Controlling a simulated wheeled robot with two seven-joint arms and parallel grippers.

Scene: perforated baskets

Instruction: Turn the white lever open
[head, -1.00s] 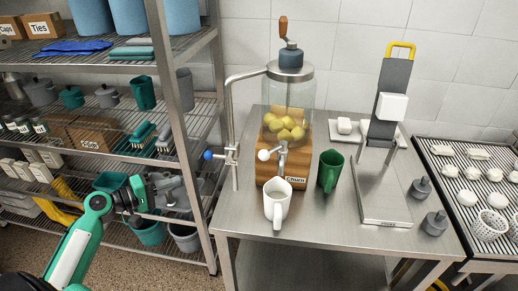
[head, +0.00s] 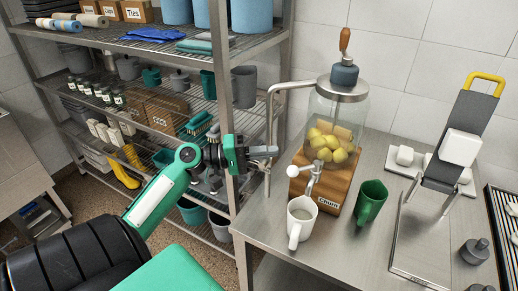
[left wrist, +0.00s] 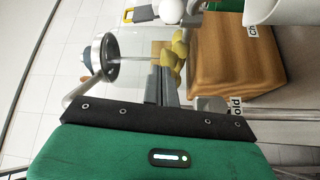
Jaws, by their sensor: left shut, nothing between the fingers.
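The churn is a glass jar of yellow lumps (head: 332,142) on a wooden base (head: 331,190). A tap at its front left carries a white round-knobbed lever (head: 293,171), pointing left. The white knob also shows at the top of the left wrist view (left wrist: 172,11). My left gripper (head: 270,152) is shut and empty, up and left of the white knob and apart from it, by the metal pipe. In the left wrist view its fingers (left wrist: 168,86) point toward the jar. A white mug (head: 301,219) stands below the tap. The blue pipe knob is hidden. My right gripper is out of view.
A green mug (head: 370,202) stands right of the churn base. A metal pipe (head: 269,130) rises left of the jar. The wire shelf's post (head: 231,190) is close to my left gripper. A slicer-like stand (head: 461,140) is at the right.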

